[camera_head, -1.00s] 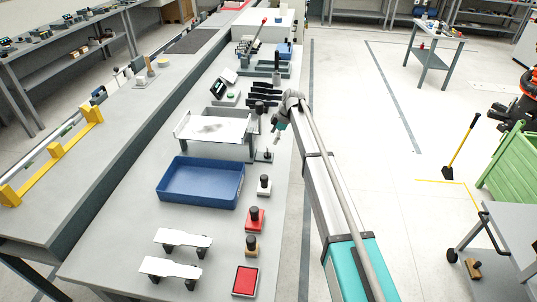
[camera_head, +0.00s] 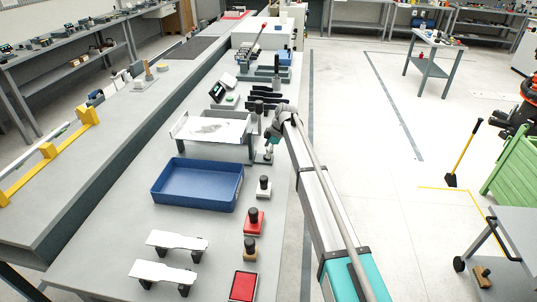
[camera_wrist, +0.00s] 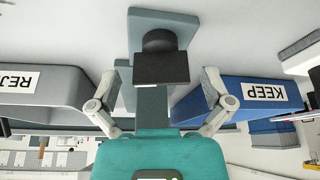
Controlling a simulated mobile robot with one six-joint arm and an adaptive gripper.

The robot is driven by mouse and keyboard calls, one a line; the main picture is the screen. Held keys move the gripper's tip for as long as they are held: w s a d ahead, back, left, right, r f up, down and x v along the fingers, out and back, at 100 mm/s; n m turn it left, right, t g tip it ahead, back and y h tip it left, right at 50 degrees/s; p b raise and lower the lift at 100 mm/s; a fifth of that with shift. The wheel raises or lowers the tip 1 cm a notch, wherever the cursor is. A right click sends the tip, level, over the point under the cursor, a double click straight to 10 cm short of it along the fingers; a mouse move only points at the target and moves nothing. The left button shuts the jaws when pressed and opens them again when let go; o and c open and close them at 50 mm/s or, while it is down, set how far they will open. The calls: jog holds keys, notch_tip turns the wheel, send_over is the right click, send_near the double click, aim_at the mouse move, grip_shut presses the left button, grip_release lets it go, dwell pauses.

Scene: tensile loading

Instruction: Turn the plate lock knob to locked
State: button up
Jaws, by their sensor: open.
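In the wrist view, which shows the scene upside down, a black knob (camera_wrist: 159,40) with a dark block-like part (camera_wrist: 161,69) stands on a grey-teal base (camera_wrist: 137,22). I take it for the plate lock knob; its lock marking is not readable. My gripper (camera_wrist: 158,78) is open, with one finger on each side of the dark part and visible gaps. Contact cannot be told. In the head view my gripper (camera_head: 269,150) is low over the small dark fixture at the bench's right edge, partly hiding it.
A blue KEEP bin (camera_head: 155,198) stands in front, also in the wrist view (camera_wrist: 250,96). A grey REJECT bin (camera_wrist: 40,85) is opposite it. Black-topped stamps, including a red one (camera_head: 254,222), line the bench's right edge.

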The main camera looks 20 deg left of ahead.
dwell(0.3)
jog(key=c, duration=1.1)
jog(key=shift+m+t, duration=0.5)
jog(key=shift+m, duration=0.8)
jog(key=o, duration=1.1)
